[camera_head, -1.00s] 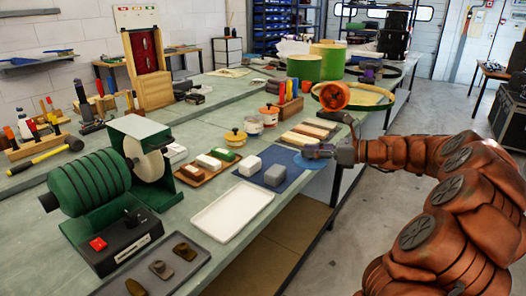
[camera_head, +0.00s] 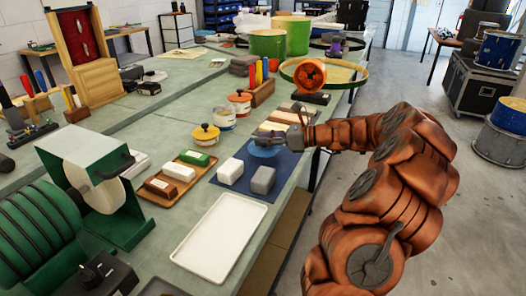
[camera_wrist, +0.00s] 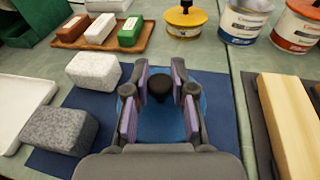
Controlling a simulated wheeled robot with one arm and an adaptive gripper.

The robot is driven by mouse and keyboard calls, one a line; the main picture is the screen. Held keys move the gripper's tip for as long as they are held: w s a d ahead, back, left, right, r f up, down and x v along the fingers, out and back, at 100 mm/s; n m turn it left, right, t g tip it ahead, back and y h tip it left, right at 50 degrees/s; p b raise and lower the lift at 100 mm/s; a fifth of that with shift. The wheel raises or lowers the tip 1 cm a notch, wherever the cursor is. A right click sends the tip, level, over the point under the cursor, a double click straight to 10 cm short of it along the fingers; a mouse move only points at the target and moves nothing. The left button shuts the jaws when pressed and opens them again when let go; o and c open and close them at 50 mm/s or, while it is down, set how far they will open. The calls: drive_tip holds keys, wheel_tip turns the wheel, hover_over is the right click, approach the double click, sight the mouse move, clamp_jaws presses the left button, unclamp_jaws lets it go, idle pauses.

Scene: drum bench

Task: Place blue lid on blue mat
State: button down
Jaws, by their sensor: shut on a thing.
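The blue mat (camera_head: 287,164) lies on the bench and also shows in the wrist view (camera_wrist: 100,104). My gripper (camera_head: 287,143) is shut on the black knob of the round blue lid (camera_head: 263,150). In the wrist view, the purple-padded fingers (camera_wrist: 160,100) stand on both sides of the knob, and the lid (camera_wrist: 163,126) spreads flat below them. The lid is over the far part of the mat, apart from the blocks. I cannot tell whether its underside touches the mat.
A white block (camera_head: 230,171) and a grey block (camera_head: 263,180) sit on the mat's near part. A wooden tray (camera_head: 163,200) of blocks is left, a white tray (camera_head: 218,237) nearer. Wooden bars (camera_head: 287,118) and a yellow-lidded jar (camera_head: 205,138) stand beyond.

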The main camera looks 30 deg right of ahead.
sight(269, 149)
drive_tip(key=shift+f, duration=1.9)
drive_tip(key=shift+f, duration=0.1)
drive_tip(key=c, duration=1)
unclamp_jaws()
drive_tip(key=shift+s, duration=0.1)
drive_tip(key=v, duration=1.2)
